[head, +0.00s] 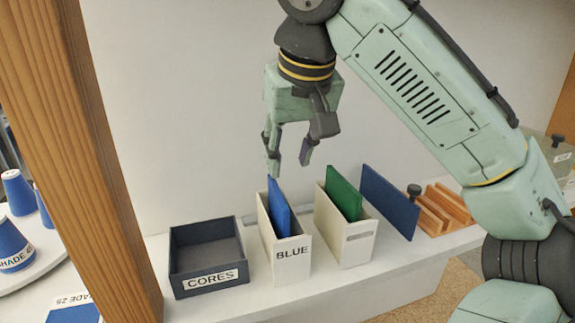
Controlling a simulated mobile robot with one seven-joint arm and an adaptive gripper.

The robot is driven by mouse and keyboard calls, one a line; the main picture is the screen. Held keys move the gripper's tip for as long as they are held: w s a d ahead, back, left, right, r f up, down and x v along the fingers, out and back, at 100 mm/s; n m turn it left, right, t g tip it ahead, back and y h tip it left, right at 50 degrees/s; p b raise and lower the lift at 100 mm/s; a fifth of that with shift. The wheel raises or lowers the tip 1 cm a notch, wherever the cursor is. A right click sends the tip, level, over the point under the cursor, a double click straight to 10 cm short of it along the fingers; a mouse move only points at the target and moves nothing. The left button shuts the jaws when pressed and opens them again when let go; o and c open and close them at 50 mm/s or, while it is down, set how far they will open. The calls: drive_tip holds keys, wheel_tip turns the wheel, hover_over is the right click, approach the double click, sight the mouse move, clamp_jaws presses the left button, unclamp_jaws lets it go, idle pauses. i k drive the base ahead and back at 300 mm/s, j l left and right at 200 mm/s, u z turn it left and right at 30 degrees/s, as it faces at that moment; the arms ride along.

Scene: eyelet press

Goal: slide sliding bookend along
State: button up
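A dark blue upright panel (388,203) stands on the shelf right of the file boxes; it looks like the sliding bookend. A dark round knob (413,190) shows at its right side; I cannot tell whether it is fixed to the panel. My gripper (289,164) hangs fingers down above the white file box marked BLUE (293,262). Its two fingers are apart with nothing between them. It is left of the panel and higher, not touching it. The panel's lower left part is hidden behind the second file box.
A blue board (278,207) stands in the BLUE box, a green board (343,196) in the second white box (346,243). An open CORES tray (208,281) is at left. Wooden slotted racks (440,210) stand right of the panel. A wooden post (95,160) rises at left.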

sight(401, 211)
drive_tip(key=k, duration=1)
